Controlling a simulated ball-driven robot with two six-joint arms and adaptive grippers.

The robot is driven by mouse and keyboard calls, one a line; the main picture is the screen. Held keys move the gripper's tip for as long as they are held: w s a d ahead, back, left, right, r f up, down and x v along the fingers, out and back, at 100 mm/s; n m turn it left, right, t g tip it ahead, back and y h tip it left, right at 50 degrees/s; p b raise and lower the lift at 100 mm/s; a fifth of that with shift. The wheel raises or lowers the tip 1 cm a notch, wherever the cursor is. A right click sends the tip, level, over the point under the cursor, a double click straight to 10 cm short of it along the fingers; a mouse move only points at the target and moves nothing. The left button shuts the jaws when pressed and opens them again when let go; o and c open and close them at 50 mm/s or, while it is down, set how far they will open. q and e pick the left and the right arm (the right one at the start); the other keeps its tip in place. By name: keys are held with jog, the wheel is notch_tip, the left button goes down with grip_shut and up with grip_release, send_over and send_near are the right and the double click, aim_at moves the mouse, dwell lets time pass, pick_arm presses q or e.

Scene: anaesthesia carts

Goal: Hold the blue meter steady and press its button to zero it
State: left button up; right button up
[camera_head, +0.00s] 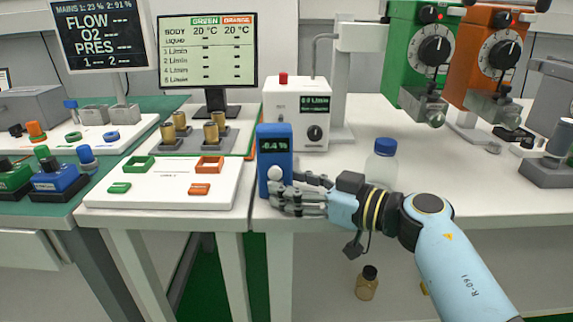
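The blue meter (274,145) stands upright near the front edge of the white table, its display reading -0.4 %. A round white part, which looks like its button, shows low on its front face. My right gripper (279,194) reaches in from the right at the lower part of the meter. Its fingers overlap the meter's lower front and right side, hiding part of them. I cannot tell whether the fingers are closed around the meter or only touch it. My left gripper is not in view.
Behind the meter stands a white box (288,108) with a dial and a red knob. A blue-capped bottle (382,165) is behind my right wrist. A white tray (150,198) with green and orange pieces lies to the left. A small brown bottle (366,285) is below.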

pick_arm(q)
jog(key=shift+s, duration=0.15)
pick_arm(e)
jog(key=shift+c, duration=0.7)
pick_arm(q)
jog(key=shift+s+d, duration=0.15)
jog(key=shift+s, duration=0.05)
pick_arm(e)
grip_shut()
jog(key=c, duration=0.9)
grip_release()
